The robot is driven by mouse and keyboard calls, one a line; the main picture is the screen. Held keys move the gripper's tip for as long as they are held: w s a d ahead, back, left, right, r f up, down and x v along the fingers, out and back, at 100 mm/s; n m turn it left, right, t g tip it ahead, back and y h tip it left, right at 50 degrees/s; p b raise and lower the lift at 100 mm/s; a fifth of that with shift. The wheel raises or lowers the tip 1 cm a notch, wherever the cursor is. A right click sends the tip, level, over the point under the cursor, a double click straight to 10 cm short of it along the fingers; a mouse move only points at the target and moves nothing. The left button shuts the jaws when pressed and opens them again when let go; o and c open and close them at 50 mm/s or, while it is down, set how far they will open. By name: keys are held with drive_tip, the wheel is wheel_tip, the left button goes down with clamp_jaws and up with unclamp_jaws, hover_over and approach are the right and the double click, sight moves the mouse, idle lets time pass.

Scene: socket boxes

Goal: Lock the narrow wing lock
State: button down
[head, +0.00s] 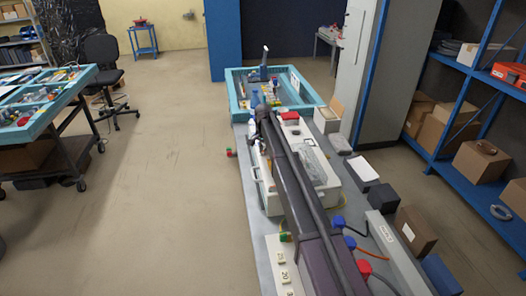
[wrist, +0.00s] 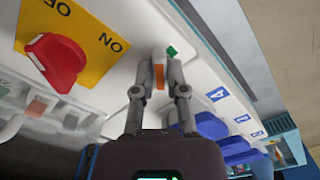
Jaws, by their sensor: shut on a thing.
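In the wrist view my gripper (wrist: 165,62) points at the white face of a socket box (wrist: 112,72). Its two fingers close on a small pale piece, which I take to be the narrow wing lock (wrist: 159,54). The fingertips hide much of it, so its turn angle is hard to read. In the head view my arm covers the gripper and the lock.
A red rotary switch (wrist: 55,62) on a yellow ON/OFF plate is left of my fingers. Blue socket covers (wrist: 212,126) with number labels are to the right. In the head view a blue-rimmed tray (head: 312,101) stands beyond the box, and a dark box (head: 383,197) stands right of my arm.

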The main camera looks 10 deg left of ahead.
drive_tip(key=shift+n, duration=0.3)
drive_tip(key=n, duration=0.4)
drive_tip(key=shift+n, duration=1.9)
drive_tip(key=c, duration=0.7)
unclamp_jaws()
drive_tip(key=shift+r, duration=0.1)
